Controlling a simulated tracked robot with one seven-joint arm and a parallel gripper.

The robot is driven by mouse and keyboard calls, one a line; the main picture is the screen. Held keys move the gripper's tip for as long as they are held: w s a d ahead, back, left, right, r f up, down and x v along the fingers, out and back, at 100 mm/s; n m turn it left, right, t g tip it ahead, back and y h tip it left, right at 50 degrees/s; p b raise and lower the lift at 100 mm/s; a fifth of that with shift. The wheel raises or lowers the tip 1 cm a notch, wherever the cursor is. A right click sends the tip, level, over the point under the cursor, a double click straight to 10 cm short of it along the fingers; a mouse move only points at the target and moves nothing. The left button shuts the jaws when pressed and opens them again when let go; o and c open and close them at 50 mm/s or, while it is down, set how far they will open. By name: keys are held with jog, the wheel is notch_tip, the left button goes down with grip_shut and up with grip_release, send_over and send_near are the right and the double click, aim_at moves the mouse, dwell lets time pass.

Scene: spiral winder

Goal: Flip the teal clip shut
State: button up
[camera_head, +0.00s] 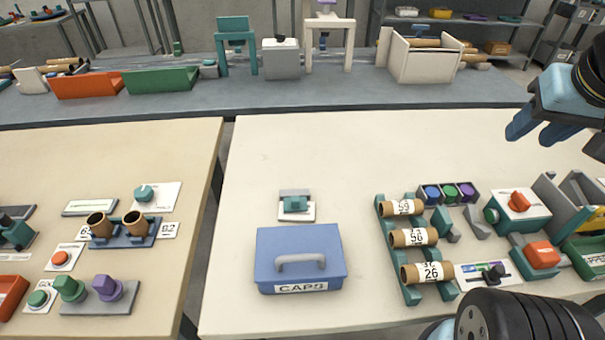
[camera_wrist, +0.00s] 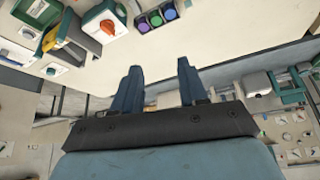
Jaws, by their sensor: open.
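A small teal clip (camera_head: 295,204) sits on a white base on the right-hand table, just behind the blue CAPS box. A grey piece stands at its back edge; the clip is too small to tell how far its flap is raised. My gripper (camera_head: 536,130) is at the upper right, above the table and far to the right of the clip. Its blue fingers are apart and empty, as the wrist view (camera_wrist: 160,85) also shows. I cannot make out the clip in the wrist view.
The blue CAPS box (camera_head: 300,260) stands directly in front of the clip. To its right are a teal rack (camera_head: 411,295) with labelled tubes, a tray of coloured caps (camera_head: 447,193) and a red-knobbed switch box (camera_head: 518,210). The table behind the clip is clear.

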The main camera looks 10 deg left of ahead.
jog(key=shift+w, duration=0.2)
jog(key=shift+o, duration=0.6)
jog(key=shift+d, duration=0.1)
jog(key=w+a+f+n+g+y, duration=0.1)
jog(key=w+a+f+g+y, duration=0.1)
jog(key=w+a, duration=0.5)
jog(key=n+g+h, duration=0.2)
jog(key=g, duration=0.2)
send_over(295, 198)
notch_tip(295, 198, down, 14)
jog(key=r, duration=0.1)
notch_tip(295, 198, down, 14)
jog(key=shift+r, duration=0.1)
